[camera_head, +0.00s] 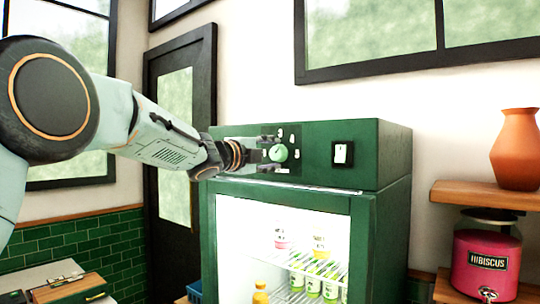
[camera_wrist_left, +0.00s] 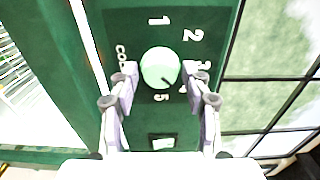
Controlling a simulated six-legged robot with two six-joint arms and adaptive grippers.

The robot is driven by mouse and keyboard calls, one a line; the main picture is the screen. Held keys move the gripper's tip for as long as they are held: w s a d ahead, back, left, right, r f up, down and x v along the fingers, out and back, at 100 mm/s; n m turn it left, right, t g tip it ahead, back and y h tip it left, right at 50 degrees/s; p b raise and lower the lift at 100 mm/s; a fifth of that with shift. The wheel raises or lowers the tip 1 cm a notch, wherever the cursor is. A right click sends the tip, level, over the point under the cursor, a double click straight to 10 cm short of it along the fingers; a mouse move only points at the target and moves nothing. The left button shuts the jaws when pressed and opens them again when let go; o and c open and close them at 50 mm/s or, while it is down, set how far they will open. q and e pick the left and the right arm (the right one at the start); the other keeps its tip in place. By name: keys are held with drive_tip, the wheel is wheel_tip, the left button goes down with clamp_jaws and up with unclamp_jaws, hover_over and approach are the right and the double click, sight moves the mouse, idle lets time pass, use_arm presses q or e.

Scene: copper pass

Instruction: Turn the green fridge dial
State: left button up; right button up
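The pale green round dial (camera_head: 279,153) is on the dark panel at the top front of the green fridge (camera_head: 350,180). In the left wrist view the dial (camera_wrist_left: 160,67) sits near the middle, ringed by white numbers and a "COLD" label. My left gripper (camera_head: 272,154) is at the panel. Its two fingers (camera_wrist_left: 161,77) are spread, one on each side of the dial, close to its rim. I cannot tell whether they touch it. The dial's pointer setting is not clear. My right gripper is not in view.
A white switch (camera_head: 343,154) is on the fridge front right of the dial. The lit glass door (camera_head: 232,245) below shows bottles inside. Wooden shelves (camera_head: 480,195) with an orange vase (camera_head: 515,150) and a pink hibiscus container (camera_head: 482,262) stand at right.

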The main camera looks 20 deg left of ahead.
use_arm(q)
drive_tip(key=shift+o, duration=1)
drive_tip(key=shift+a, duration=0.1)
drive_tip(key=shift+s, duration=0.1)
drive_tip(key=v, duration=1.2)
drive_tip(key=shift+w, duration=0.25)
